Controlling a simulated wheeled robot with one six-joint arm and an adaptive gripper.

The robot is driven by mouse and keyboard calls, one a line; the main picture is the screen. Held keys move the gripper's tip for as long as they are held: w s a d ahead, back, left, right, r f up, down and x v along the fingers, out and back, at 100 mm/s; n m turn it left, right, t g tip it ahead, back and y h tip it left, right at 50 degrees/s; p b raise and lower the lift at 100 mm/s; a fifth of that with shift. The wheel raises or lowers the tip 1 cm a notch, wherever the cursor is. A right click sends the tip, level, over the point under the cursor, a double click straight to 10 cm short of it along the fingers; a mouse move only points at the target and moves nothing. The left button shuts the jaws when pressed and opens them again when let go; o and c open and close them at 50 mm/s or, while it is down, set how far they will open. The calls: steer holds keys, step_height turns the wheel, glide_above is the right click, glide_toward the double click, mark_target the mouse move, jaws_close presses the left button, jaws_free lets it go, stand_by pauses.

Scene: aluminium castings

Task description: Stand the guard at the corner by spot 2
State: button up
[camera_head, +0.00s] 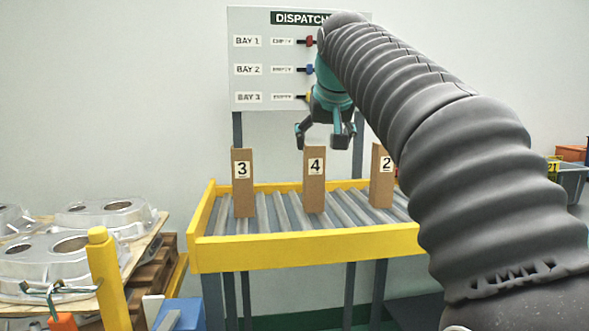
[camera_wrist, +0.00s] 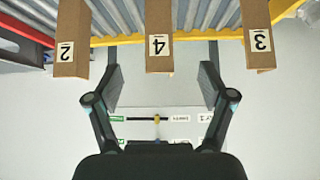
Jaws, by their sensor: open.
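Three upright brown cardboard guards stand in a row on the roller conveyor (camera_head: 271,243). In the head view, the guard labelled 3 (camera_head: 243,198) is at left, the guard labelled 4 (camera_head: 314,192) in the middle and the guard labelled 2 (camera_head: 381,180) at right. My gripper (camera_head: 321,138) is open and empty, just over the top of guard 4. In the wrist view my gripper (camera_wrist: 163,82) shows fingers apart, with guard 4 (camera_wrist: 159,28) between them in the picture, guard 2 (camera_wrist: 71,35) at left and guard 3 (camera_wrist: 258,30) at right. I see no spot 2 marking.
A dispatch board (camera_head: 270,85) with bay labels stands behind the conveyor. At left, aluminium castings (camera_head: 60,262) lie on a wooden pallet (camera_head: 150,268), with a yellow post (camera_head: 108,280) in front. Bins (camera_head: 572,180) stand at far right. My arm hides the conveyor's right end.

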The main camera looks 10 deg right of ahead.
mark_target(316, 154)
steer(key=w+f, duration=0.1)
steer(key=w, duration=0.1)
steer(key=w+f, duration=0.1)
steer(key=w, duration=0.5)
steer(key=shift+w+d+f, duration=0.1)
steer(key=shift+w+f, duration=0.15)
steer(key=shift+f, duration=0.15)
steer(key=shift+d+b+x, duration=0.15)
steer(key=shift+x, duration=1.2)
steer(key=shift+d+b+x, duration=0.15)
steer(key=shift+x, duration=1.15)
steer(key=shift+r, duration=0.1)
steer(key=c, duration=1.5)
